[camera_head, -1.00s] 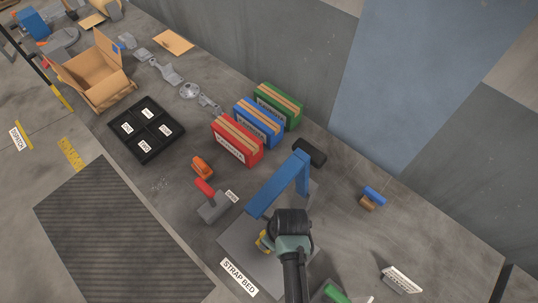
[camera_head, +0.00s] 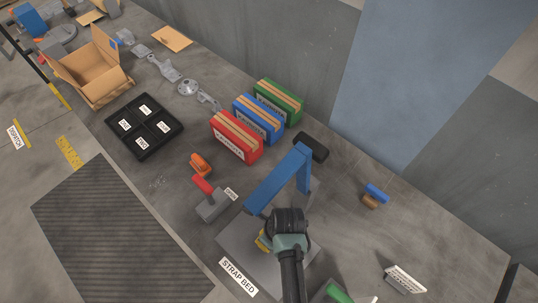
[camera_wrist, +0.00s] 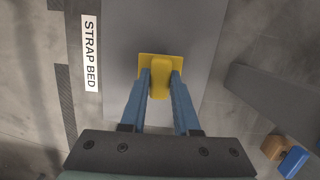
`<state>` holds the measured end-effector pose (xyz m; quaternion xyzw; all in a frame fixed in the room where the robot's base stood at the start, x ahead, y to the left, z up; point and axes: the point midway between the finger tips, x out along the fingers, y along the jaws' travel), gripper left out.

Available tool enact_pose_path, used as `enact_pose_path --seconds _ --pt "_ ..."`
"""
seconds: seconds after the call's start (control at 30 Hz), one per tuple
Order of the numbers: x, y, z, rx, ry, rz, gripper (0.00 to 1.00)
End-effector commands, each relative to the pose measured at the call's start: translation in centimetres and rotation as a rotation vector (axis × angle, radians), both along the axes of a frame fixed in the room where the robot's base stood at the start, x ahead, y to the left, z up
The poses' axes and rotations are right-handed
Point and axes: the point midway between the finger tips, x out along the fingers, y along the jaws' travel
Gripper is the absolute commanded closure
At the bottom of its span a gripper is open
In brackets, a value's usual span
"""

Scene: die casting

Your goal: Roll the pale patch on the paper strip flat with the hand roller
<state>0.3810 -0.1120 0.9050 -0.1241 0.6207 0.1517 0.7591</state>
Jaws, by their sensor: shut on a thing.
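My gripper (camera_wrist: 161,78) is shut on a yellow block with a flat yellow plate (camera_wrist: 159,59), over the grey strap bed (camera_wrist: 190,25). I cannot tell whether the plate touches the bed. In the head view the yellow piece (camera_head: 262,241) shows only partly beside my dark wrist. A small tool with a blue top and a brown cylinder-like part (camera_head: 373,196) lies on the bench to the right; it may be the hand roller. It also shows at the lower right of the wrist view (camera_wrist: 292,158). I make out no paper strip or pale patch.
A blue arch-like frame (camera_head: 278,180) stands at the strap bed's far side. A red-handled grey tool (camera_head: 210,199), an orange item (camera_head: 200,165), red, blue and green boxes (camera_head: 237,138) and a black tray (camera_head: 114,111) lie beyond. Bare bench (camera_head: 350,235) lies right of the bed.

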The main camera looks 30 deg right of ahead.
Motion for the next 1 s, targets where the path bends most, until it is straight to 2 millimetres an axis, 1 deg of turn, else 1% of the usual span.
enact_pose_path --seconds 0.27,0.37,1.0 --pt "0.0 0.0 0.1 -0.001 -0.001 0.000 1.00" --pt "0.0 0.0 0.4 -0.001 -0.001 0.000 1.00" --pt "0.1 0.0 5.0 -0.001 -0.001 0.000 1.00"
